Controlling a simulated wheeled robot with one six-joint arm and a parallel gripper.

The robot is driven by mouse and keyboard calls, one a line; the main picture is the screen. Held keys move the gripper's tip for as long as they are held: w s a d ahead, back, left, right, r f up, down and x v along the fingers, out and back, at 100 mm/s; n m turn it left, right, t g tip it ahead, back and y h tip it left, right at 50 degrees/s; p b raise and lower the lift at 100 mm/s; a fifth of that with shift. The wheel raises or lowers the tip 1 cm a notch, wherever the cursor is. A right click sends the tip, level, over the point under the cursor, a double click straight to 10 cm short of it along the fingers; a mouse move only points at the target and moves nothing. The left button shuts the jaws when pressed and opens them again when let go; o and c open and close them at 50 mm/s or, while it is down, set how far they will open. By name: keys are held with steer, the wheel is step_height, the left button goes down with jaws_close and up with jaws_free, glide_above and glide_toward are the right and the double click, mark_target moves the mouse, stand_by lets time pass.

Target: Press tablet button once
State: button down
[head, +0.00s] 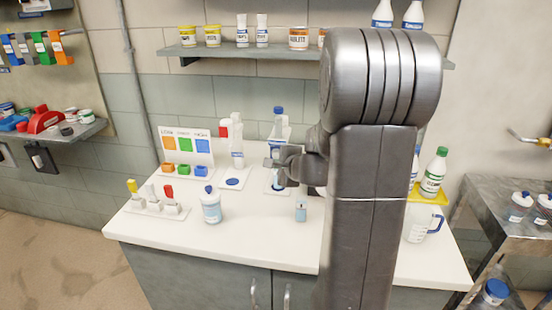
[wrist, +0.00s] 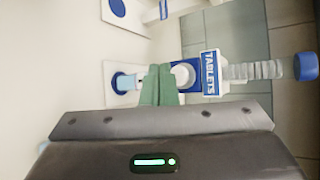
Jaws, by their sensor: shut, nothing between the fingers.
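The tablet dispenser (wrist: 209,72) shows sideways in the wrist view, with a "TABLETS" label, a clear ribbed column and a blue cap (wrist: 305,66). Beside the label is a round white button (wrist: 185,76) in a blue surround. My gripper (wrist: 158,68) is shut and empty, its fingertips just beside the button and partly over its edge; I cannot tell whether they touch it. A small light-blue cup (wrist: 127,82) stands on the blue spot of the dispenser's white base. In the head view, my gripper (head: 279,166) hides the lower front of the dispenser (head: 279,128).
A second dispenser (head: 236,148) stands to the left on the white counter (head: 255,250). A blue-capped bottle (head: 211,206), a small blue container (head: 301,209) and a colour-block stand (head: 187,150) are nearby. A measuring jug (head: 417,226) is at the right. The front counter is mostly clear.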

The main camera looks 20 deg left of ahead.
steer(key=s, duration=0.2)
steer(key=s+d+b, duration=0.1)
steer(key=s, duration=0.1)
steer(key=shift+s, duration=0.1)
stand_by(0.7)
steer(key=w+p, duration=0.2)
steer(key=shift+w+a+r+p, duration=0.2)
steer(key=shift+a+p, duration=0.1)
steer(key=shift+p, duration=0.1)
steer(key=s+d+b, duration=0.1)
steer(key=s+b, duration=0.1)
steer(key=s, duration=0.4)
steer(key=shift+d+f+b, duration=0.2)
steer(key=shift+d+b, duration=0.05)
steer(key=shift+b, duration=0.15)
